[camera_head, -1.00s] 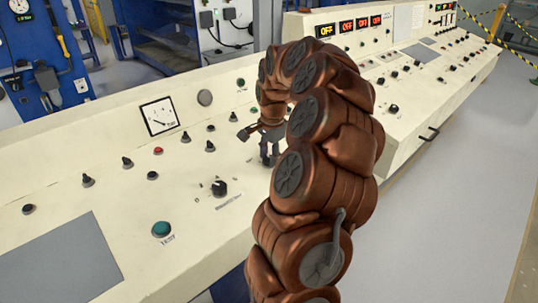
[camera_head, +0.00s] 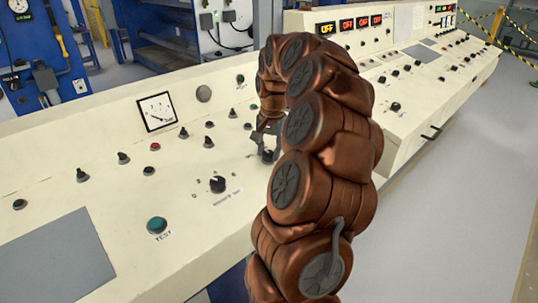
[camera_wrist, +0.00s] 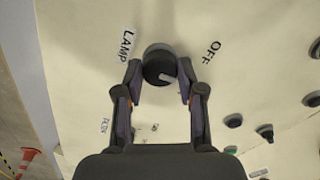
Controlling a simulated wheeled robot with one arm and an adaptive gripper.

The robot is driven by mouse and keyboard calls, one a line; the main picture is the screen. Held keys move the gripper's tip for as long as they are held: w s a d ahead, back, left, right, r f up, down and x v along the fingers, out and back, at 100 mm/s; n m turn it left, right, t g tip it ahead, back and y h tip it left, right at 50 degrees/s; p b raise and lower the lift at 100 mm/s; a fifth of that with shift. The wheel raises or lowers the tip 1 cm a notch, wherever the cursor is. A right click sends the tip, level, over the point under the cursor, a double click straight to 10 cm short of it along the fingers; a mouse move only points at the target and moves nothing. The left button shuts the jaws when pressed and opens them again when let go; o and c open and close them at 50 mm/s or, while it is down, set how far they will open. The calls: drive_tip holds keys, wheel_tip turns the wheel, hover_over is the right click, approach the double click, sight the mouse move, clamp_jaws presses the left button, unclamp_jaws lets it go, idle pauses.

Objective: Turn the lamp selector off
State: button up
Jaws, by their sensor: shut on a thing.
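The lamp selector (camera_wrist: 158,62) is a round dark knob on the cream panel in the wrist view, with a light grey pointer mark on its lower right side. A LAMP label (camera_wrist: 126,45) lies to its left and an OFF label (camera_wrist: 211,51) to its right. My gripper (camera_wrist: 160,82) has one finger on each side of the knob and is shut on it. In the head view my gripper (camera_head: 266,150) is down at the console top, and the knob between the fingers cannot be made out there.
The console (camera_head: 110,215) carries several other knobs and buttons, including a black rotary selector (camera_head: 218,185) and a green TEST button (camera_head: 157,225) nearby. Lit orange displays (camera_head: 347,27) stand at the back. Open floor (camera_head: 450,190) lies to the right.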

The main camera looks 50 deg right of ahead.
sight(271, 155)
drive_tip(key=n+b, duration=0.1)
drive_tip(key=n, duration=0.4)
drive_tip(key=shift+n, duration=0.4)
idle(0.4)
drive_tip(key=o, duration=1.1)
drive_tip(key=shift+o, duration=0.2)
drive_tip(key=shift+r, duration=0.1)
wheel_tip(271, 155, up, 12)
drive_tip(key=s, duration=0.1)
drive_tip(key=shift+s+a, duration=0.1)
drive_tip(key=shift+a, duration=0.05)
